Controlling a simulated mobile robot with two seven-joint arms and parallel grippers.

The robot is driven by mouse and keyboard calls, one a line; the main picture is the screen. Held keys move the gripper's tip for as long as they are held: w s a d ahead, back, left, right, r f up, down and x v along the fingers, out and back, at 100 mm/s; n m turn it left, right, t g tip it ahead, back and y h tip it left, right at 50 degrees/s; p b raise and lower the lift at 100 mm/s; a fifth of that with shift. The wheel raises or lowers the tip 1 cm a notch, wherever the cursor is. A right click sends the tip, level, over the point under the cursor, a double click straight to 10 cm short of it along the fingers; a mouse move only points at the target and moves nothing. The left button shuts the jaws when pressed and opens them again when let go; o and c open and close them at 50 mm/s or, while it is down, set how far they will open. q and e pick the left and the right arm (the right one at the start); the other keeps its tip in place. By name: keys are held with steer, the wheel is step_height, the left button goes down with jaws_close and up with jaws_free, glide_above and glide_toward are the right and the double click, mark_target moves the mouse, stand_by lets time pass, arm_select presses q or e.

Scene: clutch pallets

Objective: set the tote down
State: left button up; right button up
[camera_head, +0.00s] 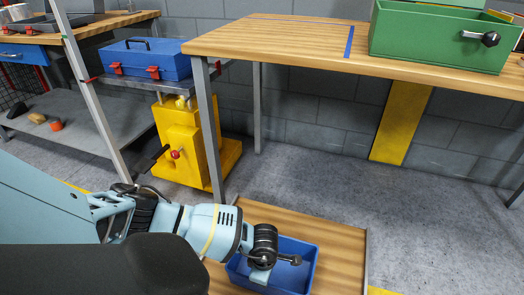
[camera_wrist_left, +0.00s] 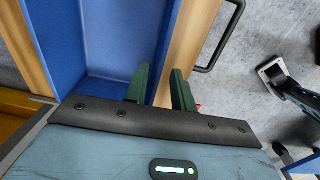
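The blue tote (camera_head: 312,249) is an empty-looking open box at the lower middle of the head view, over a low wooden deck (camera_head: 342,245). In the left wrist view the tote (camera_wrist_left: 112,35) fills the upper left. My left gripper (camera_wrist_left: 160,82) has its two green fingers on either side of the tote's wall, with a strip of wood showing between them. The fingers look apart and not pressed on the wall. In the head view my left arm hides part of the tote. Whether its underside touches the deck is hard to see. My right gripper is not in view.
A wooden table (camera_head: 290,38) with a green crate (camera_head: 425,38) stands behind. A blue toolbox (camera_head: 150,58) sits on a bench above a yellow stand (camera_head: 180,140). The deck has a black handle (camera_wrist_left: 222,40). Grey floor (camera_head: 330,150) is clear behind the deck.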

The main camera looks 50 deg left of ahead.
arm_select(q)
step_height(320, 180, up, 4)
steer(key=shift+s+r+p, duration=0.1)
steer(key=shift+p, duration=0.5)
